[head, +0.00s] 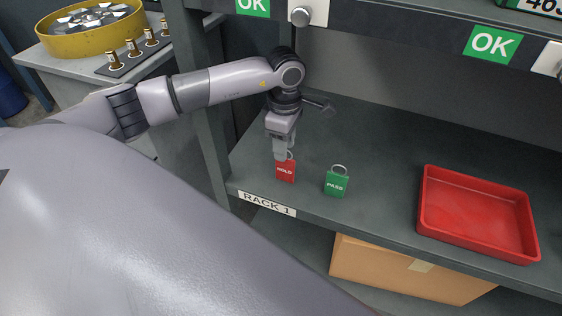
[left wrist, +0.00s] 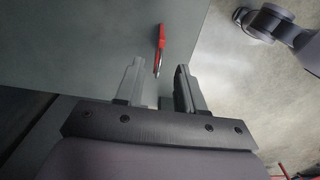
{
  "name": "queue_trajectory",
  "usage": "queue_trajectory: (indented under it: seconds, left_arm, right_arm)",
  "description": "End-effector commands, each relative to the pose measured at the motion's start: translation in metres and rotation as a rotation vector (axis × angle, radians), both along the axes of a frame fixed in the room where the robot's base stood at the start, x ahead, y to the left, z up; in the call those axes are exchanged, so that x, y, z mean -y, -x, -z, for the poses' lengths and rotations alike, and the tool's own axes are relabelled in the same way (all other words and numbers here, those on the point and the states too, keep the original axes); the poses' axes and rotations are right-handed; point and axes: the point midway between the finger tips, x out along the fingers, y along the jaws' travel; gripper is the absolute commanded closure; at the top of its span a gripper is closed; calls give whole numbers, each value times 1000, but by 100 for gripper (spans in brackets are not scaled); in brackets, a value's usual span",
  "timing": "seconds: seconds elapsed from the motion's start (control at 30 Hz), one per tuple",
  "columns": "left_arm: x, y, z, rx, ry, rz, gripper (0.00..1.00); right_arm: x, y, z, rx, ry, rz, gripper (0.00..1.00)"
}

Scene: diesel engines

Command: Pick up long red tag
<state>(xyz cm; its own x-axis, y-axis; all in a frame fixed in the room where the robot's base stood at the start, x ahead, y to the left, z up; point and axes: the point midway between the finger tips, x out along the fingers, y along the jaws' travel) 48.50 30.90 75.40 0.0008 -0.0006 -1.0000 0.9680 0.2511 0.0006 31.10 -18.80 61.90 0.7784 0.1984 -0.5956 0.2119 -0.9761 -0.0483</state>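The red tag (head: 286,172), marked HOLD and with a metal ring at its top, stands on the rack shelf near the front edge. My left gripper (head: 280,154) is just above it, pointing down, and partly covers the ring. In the left wrist view the gripper (left wrist: 160,67) is open, with a finger on each side. The red tag (left wrist: 161,38) shows edge-on beyond the fingertips, and its ring reaches into the gap between them. I cannot tell whether a finger touches it. My right gripper is not in view.
A green PASS tag (head: 336,184) with a ring stands right of the red tag. A red tray (head: 478,212) is on the shelf's right. A rack post (head: 207,120) rises at the left, and an upper beam (head: 400,25) crosses above. A cardboard box (head: 400,272) sits below.

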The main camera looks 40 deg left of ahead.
Motion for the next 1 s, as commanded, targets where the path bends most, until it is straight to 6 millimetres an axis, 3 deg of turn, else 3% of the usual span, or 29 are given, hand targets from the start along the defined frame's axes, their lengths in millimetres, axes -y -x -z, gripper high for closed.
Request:
queue_trajectory:
  seconds: [0.57,0.87,0.97,1.0]
  left_arm:
    - [11,0,62,-1,-1,16,62]
    - [12,0,64,0,-1,18,62]
    - [12,-1,64,0,0,18,94]
    - [12,-1,64,0,0,18,100]
  right_arm:
    - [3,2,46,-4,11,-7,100]
    - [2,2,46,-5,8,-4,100]
    - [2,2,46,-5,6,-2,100]
    - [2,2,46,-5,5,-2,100]
